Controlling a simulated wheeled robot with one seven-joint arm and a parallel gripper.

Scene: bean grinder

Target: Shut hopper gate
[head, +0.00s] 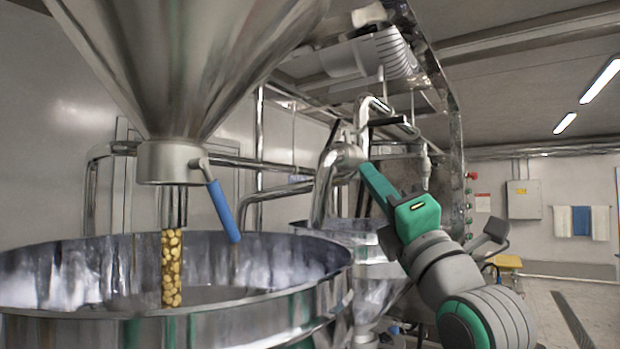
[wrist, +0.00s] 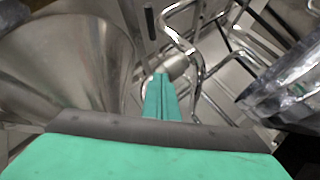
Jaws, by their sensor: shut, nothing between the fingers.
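The steel hopper (head: 185,60) hangs at the upper left in the head view, and its cone also shows in the wrist view (wrist: 75,60). A lever with a blue handle (head: 223,210) sticks out from the hopper's outlet collar and slants down to the right. A column of beans (head: 171,268) runs from the spout into the steel vat (head: 240,310) below. My gripper (head: 372,172) is right of the hopper, apart from the handle. Its green fingers are together and empty, and they show in the wrist view (wrist: 160,92).
Bent steel pipes (head: 328,185) stand behind and close to my gripper. Machinery with a red knob (head: 471,176) stands to the right. Open air lies between my gripper and the blue handle.

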